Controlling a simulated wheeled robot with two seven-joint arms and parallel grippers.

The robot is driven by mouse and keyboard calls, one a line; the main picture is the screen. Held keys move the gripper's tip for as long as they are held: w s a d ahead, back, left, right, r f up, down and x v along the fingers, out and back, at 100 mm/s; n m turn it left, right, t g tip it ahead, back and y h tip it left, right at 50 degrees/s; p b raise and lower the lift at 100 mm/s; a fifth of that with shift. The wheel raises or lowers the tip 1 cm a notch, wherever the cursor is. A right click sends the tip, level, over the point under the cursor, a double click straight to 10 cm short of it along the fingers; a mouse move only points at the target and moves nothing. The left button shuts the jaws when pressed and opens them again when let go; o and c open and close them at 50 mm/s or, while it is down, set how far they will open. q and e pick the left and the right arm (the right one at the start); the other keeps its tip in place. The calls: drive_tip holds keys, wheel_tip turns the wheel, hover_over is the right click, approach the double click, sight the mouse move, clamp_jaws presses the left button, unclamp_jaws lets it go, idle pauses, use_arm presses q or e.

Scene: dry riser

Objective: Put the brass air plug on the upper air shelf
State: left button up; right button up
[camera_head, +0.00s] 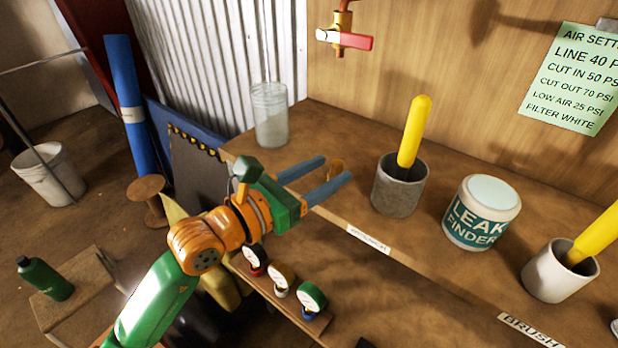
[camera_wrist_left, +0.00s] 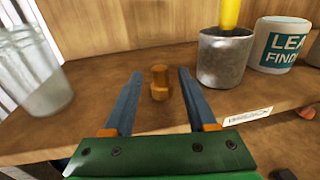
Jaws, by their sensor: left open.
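The brass air plug (camera_wrist_left: 160,83) stands upright on the wooden upper shelf (camera_head: 330,140). In the head view the plug (camera_head: 335,168) shows partly behind the finger of my left gripper. My left gripper (camera_head: 338,171) is open, with its two blue-grey fingers reaching over the shelf's front edge. In the left wrist view the plug is between the fingertips of the left gripper (camera_wrist_left: 159,76), with a visible gap on both sides. My right gripper is not in view.
A glass jar (camera_head: 270,115) stands to the left on the shelf. A grey cup (camera_head: 399,187) with a yellow handle, a Leak Finder tub (camera_head: 481,213) and a white cup (camera_head: 560,272) stand to the right. A red-handled valve (camera_head: 345,38) hangs above. Gauges (camera_head: 283,279) sit lower.

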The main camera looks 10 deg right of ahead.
use_arm(q)
drive_tip(key=f+b+v, duration=0.1)
drive_tip(key=v, duration=1.1)
drive_tip(key=w+a+f+n+t+y, duration=0.1)
drive_tip(key=w+a+f+n+t, duration=0.2)
drive_tip(key=w+f+n, duration=0.45)
drive_tip(key=w+a+f+n+t+y, duration=0.15)
drive_tip(key=f+n, duration=0.25)
drive_tip(key=n, duration=0.7)
drive_tip(key=a+f+n+y, duration=0.45)
drive_tip(key=f+n, duration=0.25)
drive_tip(key=f, duration=0.4)
drive_tip(key=a+f+n+y, duration=0.4)
drive_tip(key=a+f+n, duration=0.25)
drive_tip(key=f, duration=0.35)
drive_tip(key=s+a+f+n+g+y, duration=0.2)
drive_tip(key=s+f+n, duration=0.2)
drive_tip(key=s+f, duration=0.45)
drive_tip(key=s+a+f+n+g+y, duration=0.25)
drive_tip(key=s+f+n, duration=0.25)
drive_tip(key=s+f, duration=0.3)
drive_tip(key=s+f+n+g, duration=0.2)
drive_tip(key=s+f+g, duration=0.1)
drive_tip(key=s, duration=0.7)
drive_tip(key=s+f+n+g, duration=0.2)
drive_tip(key=s+f+g, duration=0.2)
drive_tip(key=s, duration=0.7)
drive_tip(key=shift+s+f+n, duration=0.25)
drive_tip(key=shift+f+n, duration=0.15)
drive_tip(key=shift+f, duration=0.45)
